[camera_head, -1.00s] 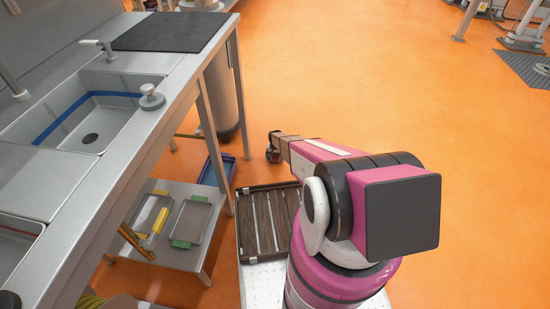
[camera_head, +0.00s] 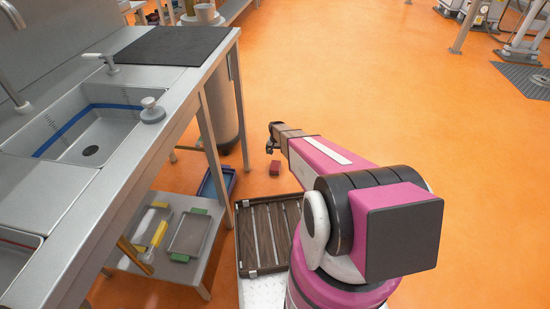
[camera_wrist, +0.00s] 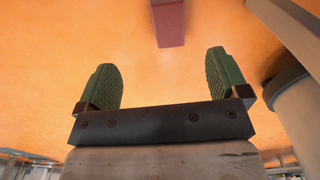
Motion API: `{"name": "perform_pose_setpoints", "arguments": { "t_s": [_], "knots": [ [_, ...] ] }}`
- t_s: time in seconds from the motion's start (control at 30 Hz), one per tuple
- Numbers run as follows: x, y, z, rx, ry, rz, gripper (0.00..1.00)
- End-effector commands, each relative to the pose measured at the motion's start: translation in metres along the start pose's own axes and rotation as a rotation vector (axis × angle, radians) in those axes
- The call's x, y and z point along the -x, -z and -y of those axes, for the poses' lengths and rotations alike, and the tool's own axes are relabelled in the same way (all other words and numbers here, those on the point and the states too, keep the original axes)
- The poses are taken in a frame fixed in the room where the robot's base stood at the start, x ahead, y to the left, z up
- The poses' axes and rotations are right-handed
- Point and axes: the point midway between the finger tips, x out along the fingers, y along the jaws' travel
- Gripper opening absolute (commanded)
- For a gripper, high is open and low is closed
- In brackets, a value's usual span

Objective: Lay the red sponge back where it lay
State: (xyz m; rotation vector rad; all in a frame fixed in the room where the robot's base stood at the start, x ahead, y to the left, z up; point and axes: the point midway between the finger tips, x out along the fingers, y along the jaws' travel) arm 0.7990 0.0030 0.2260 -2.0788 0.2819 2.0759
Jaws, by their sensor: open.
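The red sponge (camera_head: 275,167) lies on the orange floor, just right of the blue tray under the bench. It also shows at the top edge of the wrist view (camera_wrist: 169,22), partly cut off. My gripper (camera_head: 272,131) is at the end of my outstretched arm, near the sponge in the head view. In the wrist view my gripper's two green pads (camera_wrist: 163,75) are wide apart with nothing between them. The sponge is beyond the fingertips, apart from them.
A steel sink bench (camera_head: 150,110) stands at the left, with a lower shelf (camera_head: 170,245) holding trays and a yellow-handled brush. A blue tray (camera_head: 228,184) is on the floor beside its leg. A slatted wooden rack (camera_head: 268,236) is in front. Open floor lies to the right.

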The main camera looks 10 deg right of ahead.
Motion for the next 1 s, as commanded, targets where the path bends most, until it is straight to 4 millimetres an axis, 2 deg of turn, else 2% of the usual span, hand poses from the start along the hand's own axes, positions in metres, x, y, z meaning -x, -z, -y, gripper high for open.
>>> {"name": "perform_pose_setpoints", "arguments": {
  "t_s": [0.03, 0.1, 0.3, 0.5, 0.6, 0.73, 0.83, 1.0],
  "knots": [
    [0.041, -0.03, -0.009, 0.016, 0.001, -0.004, 0.93],
    [0.081, -0.058, -0.017, 0.043, 0.001, -0.004, 0.93],
    [0.185, -0.138, -0.04, 0.118, 0.001, -0.005, 0.93],
    [0.275, -0.225, -0.065, 0.192, 0.001, -0.006, 0.93],
    [0.308, -0.262, -0.076, 0.224, 0.001, -0.006, 0.93],
    [0.335, -0.295, -0.085, 0.253, 0.001, -0.005, 0.93],
    [0.346, -0.307, -0.088, 0.265, 0.001, -0.006, 0.93],
    [0.349, -0.309, -0.089, 0.271, 0.001, -0.005, 0.93]
  ]
}}
